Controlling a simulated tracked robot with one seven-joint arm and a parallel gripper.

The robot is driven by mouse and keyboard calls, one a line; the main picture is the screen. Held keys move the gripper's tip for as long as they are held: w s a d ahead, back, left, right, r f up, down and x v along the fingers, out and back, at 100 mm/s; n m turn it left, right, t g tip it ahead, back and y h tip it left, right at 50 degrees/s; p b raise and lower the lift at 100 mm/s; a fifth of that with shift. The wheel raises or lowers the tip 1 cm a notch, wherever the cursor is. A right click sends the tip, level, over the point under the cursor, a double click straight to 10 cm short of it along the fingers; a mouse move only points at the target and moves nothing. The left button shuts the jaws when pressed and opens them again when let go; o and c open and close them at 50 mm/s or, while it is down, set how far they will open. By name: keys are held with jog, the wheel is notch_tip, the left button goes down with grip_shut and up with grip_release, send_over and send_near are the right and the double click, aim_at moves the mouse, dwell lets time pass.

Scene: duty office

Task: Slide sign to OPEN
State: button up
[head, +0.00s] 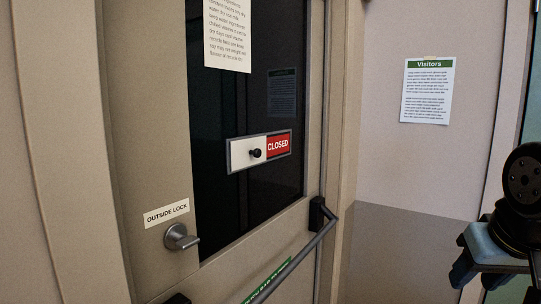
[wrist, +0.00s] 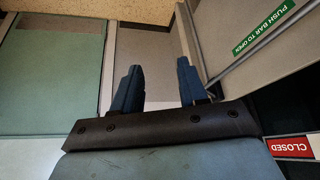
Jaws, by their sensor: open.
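The sliding sign (head: 236,155) is mounted on the dark glass of the door. Its white slider plate covers the left part, and a red CLOSED panel (head: 278,146) shows at the right. A black knob (head: 255,153) sticks out of the white plate. The red CLOSED panel also shows at the right edge of the wrist view (wrist: 291,147), off to the side of my gripper. My gripper (wrist: 160,82) is open and empty, with two dark blue fingers apart. It is clear of the sign and knob. The word OPEN is not visible on the sign.
A push bar (head: 290,263) crosses the door below the sign. A lever lock (head: 181,238) labelled OUTSIDE LOCK (head: 166,213) sits at lower left. A notice (head: 228,35) hangs above the sign. A Visitors sheet (head: 427,92) is on the right wall.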

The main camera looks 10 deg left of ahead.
jog(key=shift+o, duration=0.9)
jog(key=shift+w+a, duration=0.1)
jog(key=shift+a, duration=0.1)
jog(key=m+t+y, duration=0.1)
jog(key=m+y, duration=1.6)
jog(key=m, duration=0.6)
send_near(259, 154)
jog(key=x, duration=0.8)
jog(key=shift+a, duration=0.1)
jog(key=shift+c, duration=0.3)
grip_shut()
